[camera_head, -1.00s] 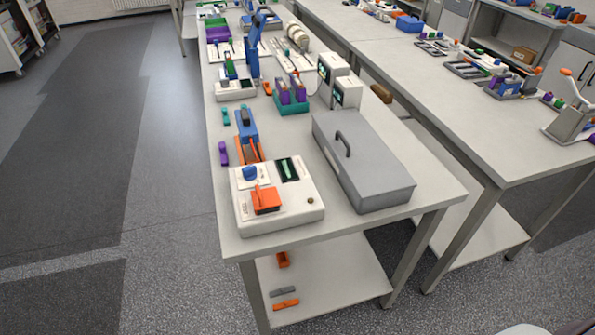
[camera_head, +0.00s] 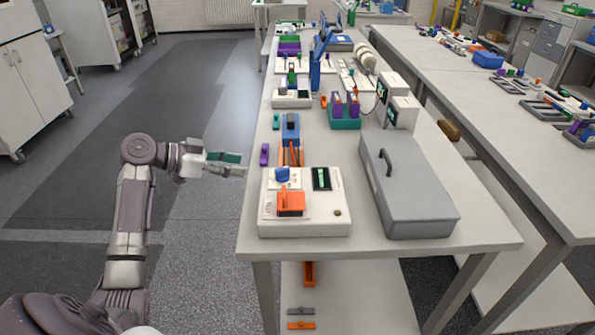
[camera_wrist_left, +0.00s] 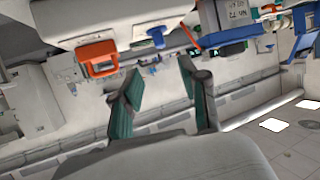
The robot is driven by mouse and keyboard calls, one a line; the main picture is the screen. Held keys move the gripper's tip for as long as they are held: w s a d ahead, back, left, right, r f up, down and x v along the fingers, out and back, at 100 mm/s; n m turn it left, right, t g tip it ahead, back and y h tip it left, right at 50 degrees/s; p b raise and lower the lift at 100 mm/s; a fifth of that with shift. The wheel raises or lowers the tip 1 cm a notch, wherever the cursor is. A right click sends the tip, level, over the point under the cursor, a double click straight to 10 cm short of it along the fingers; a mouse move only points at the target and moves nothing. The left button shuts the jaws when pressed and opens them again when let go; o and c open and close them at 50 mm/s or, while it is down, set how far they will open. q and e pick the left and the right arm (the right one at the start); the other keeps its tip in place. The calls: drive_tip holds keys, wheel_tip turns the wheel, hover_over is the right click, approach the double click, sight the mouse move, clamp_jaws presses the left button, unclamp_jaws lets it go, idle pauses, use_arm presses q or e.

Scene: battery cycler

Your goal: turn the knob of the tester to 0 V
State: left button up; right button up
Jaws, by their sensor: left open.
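The tester (camera_head: 327,215) is a white box at the near end of the table. It has a blue knob (camera_head: 282,174) at its back left, an orange part (camera_head: 291,205) in front of that, and a dark display (camera_head: 321,179) with a green mark. My left gripper (camera_head: 241,164) is left of the tester, beyond the table's left edge, open and empty. In the left wrist view its two green-padded fingers (camera_wrist_left: 160,72) stand apart, with the blue knob (camera_wrist_left: 151,38) and orange part (camera_wrist_left: 97,56) beyond them. The knob's pointer setting is too small to read. My right gripper is not in view.
A grey case (camera_head: 408,190) with a handle stands right of the tester. A blue and orange device (camera_head: 290,135) and a small purple piece (camera_head: 264,154) lie behind it.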

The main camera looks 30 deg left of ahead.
sight(278, 169)
use_arm(q)
drive_tip(key=p+x, duration=0.2)
drive_tip(key=x, duration=0.9)
drive_tip(key=shift+w, duration=0.15)
drive_tip(key=shift+w+d+f, duration=0.35)
drive_tip(key=shift+w, duration=0.1)
clamp_jaws()
